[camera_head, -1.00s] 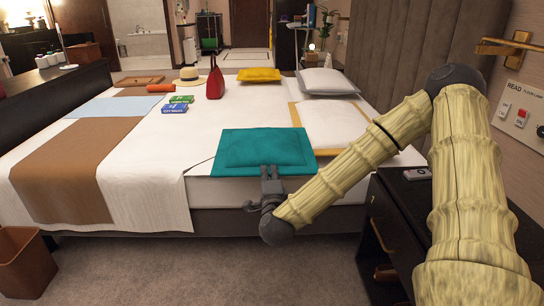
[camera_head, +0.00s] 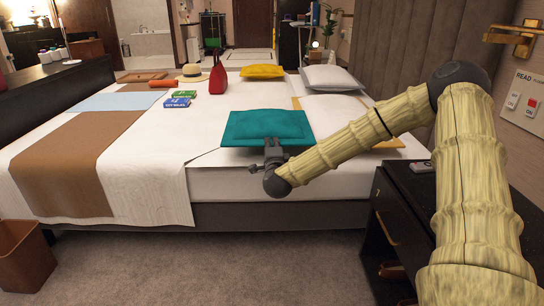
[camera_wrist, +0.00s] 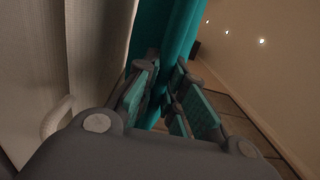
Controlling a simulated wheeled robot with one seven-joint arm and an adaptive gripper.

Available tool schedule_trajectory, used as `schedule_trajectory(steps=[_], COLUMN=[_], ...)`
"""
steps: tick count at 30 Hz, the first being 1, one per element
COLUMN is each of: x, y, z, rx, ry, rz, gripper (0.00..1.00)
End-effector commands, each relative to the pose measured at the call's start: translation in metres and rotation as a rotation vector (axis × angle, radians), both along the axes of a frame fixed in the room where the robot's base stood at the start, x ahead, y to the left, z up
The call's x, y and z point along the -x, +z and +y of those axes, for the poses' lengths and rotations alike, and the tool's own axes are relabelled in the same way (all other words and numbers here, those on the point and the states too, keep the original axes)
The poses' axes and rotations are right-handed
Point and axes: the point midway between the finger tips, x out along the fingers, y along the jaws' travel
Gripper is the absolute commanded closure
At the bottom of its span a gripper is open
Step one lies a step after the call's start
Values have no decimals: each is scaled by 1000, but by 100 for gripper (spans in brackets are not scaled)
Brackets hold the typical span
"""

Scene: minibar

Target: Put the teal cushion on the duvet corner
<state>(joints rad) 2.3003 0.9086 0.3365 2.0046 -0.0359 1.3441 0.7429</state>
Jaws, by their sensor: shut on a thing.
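The teal cushion (camera_head: 268,126) is over the near side of the bed, left of a white piece with a gold border (camera_head: 345,107). My gripper (camera_head: 273,152) is shut on the cushion's near edge. In the wrist view, the teal cloth (camera_wrist: 181,30) runs between the fingers (camera_wrist: 165,98). I cannot tell whether the cushion touches the bedding below. The white duvet (camera_head: 150,152) covers the bed and hangs over its near side, and its corner (camera_head: 186,215) hangs at the lower middle. The cushion hides part of the bed.
A brown runner (camera_head: 75,160) crosses the bed at left. A red bag (camera_head: 218,78), a straw hat (camera_head: 192,73), blue and green packets (camera_head: 178,98), a yellow cushion (camera_head: 262,71) and a white pillow (camera_head: 329,78) lie farther back. A dark nightstand (camera_head: 395,220) stands at right.

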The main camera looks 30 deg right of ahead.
Motion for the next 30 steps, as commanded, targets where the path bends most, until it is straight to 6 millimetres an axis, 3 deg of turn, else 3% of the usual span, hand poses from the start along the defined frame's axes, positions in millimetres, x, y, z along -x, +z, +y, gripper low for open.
schedule_trajectory(steps=[5, 12, 25, 26, 27, 30], x=[-9, -8, -8, -8, -8, -7], y=[-2, -35, -39, -38, -38, -38], z=[-6, -5, -5, -5, -5, -5], rx=[1, 0, 0, 0, 0, 0], ry=[-2, -1, 0, 0, 0, 0], rz=[-3, 0, -1, 0, 0, 0], gripper=[100, 100, 100, 83, 76, 67])
